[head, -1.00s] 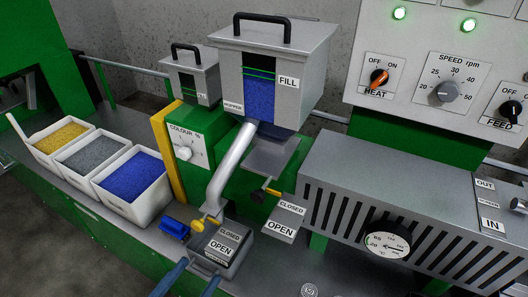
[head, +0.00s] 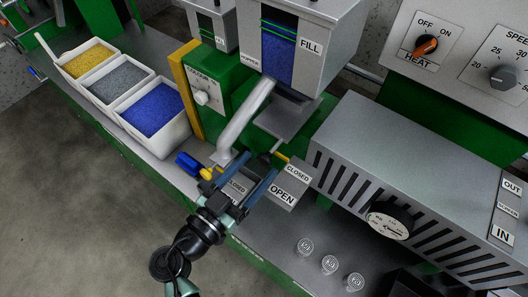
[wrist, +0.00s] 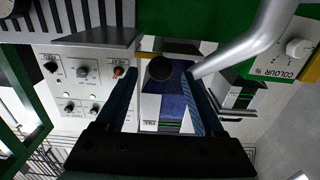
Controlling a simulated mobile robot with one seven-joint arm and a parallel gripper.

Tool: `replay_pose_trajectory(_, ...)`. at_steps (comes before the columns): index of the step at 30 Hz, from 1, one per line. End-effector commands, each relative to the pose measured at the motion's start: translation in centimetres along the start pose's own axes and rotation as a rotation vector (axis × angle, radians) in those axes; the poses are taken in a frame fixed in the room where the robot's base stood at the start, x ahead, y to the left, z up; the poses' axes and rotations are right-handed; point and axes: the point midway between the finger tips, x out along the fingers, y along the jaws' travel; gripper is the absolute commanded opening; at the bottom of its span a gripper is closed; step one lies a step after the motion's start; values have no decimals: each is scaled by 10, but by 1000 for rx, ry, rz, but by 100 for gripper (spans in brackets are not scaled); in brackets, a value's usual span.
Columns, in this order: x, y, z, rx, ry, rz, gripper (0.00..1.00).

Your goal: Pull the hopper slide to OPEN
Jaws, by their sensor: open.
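The hopper (head: 308,50), a grey box marked FILL with blue pellets behind its window, stands upper centre in the head view. Below it are the slide's yellow pointer (head: 282,157) and a plate (head: 284,188) lettered CLOSED and OPEN; the pointer is by the CLOSED end. My gripper (head: 240,176), with two blue fingers, is open in front of the slide. In the wrist view, the round black slide knob (wrist: 160,69) shows between the spread fingers (wrist: 160,80), with a visible gap on each side. The head view does not show the knob clearly.
A bent grey pipe (head: 243,120) runs close left of my gripper. A second CLOSED plate (head: 234,188) lies under the fingers, beside a blue part (head: 188,162). A slotted grey housing (head: 400,175) stands right. Bins of pellets (head: 150,112) stand left.

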Motion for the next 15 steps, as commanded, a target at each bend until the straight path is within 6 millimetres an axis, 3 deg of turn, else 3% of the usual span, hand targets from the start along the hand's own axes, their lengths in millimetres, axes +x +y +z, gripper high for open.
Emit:
replay_pose_trajectory(6,28,0,-1,0,0,2,70)
replay_pose_trajectory(15,34,0,0,1,-1,-1,70)
